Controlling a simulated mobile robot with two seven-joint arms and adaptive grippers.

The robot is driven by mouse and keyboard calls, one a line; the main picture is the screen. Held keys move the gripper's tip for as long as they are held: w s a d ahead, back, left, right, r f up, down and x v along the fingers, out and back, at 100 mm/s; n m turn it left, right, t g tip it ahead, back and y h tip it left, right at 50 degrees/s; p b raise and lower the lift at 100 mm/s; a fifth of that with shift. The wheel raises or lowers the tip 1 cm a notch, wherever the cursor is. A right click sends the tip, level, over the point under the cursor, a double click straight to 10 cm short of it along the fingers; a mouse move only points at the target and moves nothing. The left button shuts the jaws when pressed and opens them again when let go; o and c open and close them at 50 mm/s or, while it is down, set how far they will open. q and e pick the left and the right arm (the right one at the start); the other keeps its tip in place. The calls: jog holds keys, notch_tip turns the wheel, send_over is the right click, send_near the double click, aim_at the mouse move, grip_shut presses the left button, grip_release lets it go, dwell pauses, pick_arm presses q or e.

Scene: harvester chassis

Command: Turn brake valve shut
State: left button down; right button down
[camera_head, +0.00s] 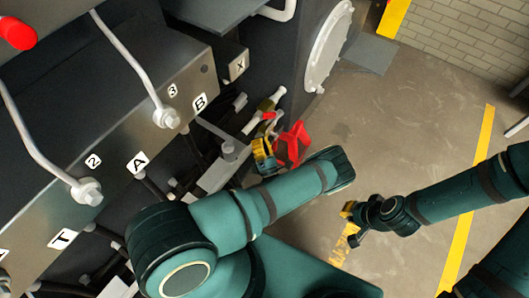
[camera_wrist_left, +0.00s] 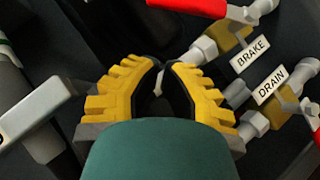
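In the left wrist view, the brake valve's red handle (camera_wrist_left: 190,6) lies along the top edge, partly cut off, by a brass and grey fitting. The white BRAKE label (camera_wrist_left: 250,53) sits below it. My left gripper (camera_wrist_left: 166,66) has two yellow ribbed fingers with a narrow gap between the tips, apart from the red handle and empty. In the head view the left gripper (camera_head: 263,155) is beside red valve handles (camera_head: 292,143), partly hidden by my forearm. My right gripper (camera_head: 348,222) is over the floor at the right, small; its finger gap is unclear.
A DRAIN label (camera_wrist_left: 270,84) and another red handle (camera_wrist_left: 317,137) are close at the right in the wrist view. A grey lever (camera_wrist_left: 38,108) is at the left. Ported metal block (camera_head: 120,140) and pipes fill the head view's left. Floor (camera_head: 425,110) at right is clear.

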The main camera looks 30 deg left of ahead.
aim_at(272, 115)
pick_arm(q)
jog(key=w+r, duration=0.2)
jog(key=w+a+r, duration=0.1)
jog(key=w+r, duration=0.1)
dwell(0.5)
